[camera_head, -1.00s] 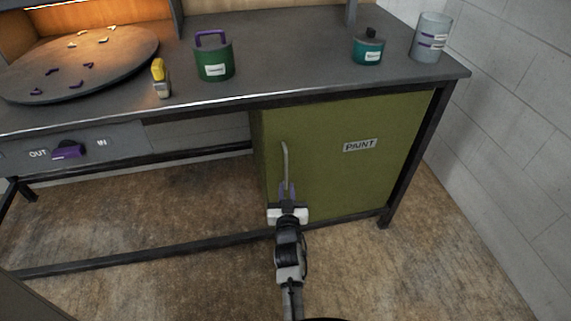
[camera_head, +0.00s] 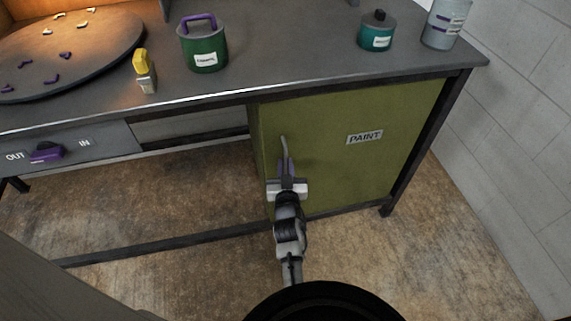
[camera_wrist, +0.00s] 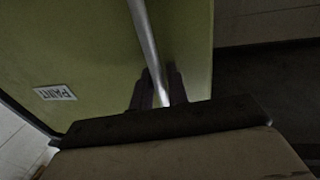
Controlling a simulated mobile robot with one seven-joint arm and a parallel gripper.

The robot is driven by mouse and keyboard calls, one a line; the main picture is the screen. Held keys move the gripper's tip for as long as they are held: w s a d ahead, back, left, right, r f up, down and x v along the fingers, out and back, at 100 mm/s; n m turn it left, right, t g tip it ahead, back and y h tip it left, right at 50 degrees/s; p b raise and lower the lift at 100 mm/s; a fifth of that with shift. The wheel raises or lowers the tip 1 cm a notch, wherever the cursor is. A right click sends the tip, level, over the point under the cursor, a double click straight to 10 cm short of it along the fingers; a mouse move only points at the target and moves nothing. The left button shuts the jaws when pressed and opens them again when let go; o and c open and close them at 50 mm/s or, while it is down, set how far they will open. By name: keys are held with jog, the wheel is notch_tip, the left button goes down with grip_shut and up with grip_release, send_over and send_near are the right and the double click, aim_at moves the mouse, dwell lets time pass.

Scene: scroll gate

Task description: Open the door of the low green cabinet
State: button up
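The low green cabinet (camera_head: 335,175) under the bench has a flat green door with a PAINT label. The door looks closed. Its upright metal bar handle (camera_head: 284,150) is near the door's left edge. In the wrist view the handle (camera_wrist: 145,38) runs down between the two dark fingers of my gripper (camera_wrist: 158,88), one close on each side. Whether they press on the bar cannot be told. The handle's lower end is hidden by my gripper.
The bench top (camera_head: 265,60) carries a green pot (camera_head: 203,52), a teal pot (camera_head: 377,36), a grey cup (camera_head: 443,24) and a yellow-topped object (camera_head: 145,72). A dark bench leg (camera_head: 425,145) stands right of the cabinet, near the wall (camera_head: 500,110). Floor left of the cabinet is free.

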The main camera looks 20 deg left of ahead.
jog(key=shift+c, duration=0.5)
grip_shut()
jog(key=shift+s+p, duration=0.15)
jog(key=shift+p, duration=0.3)
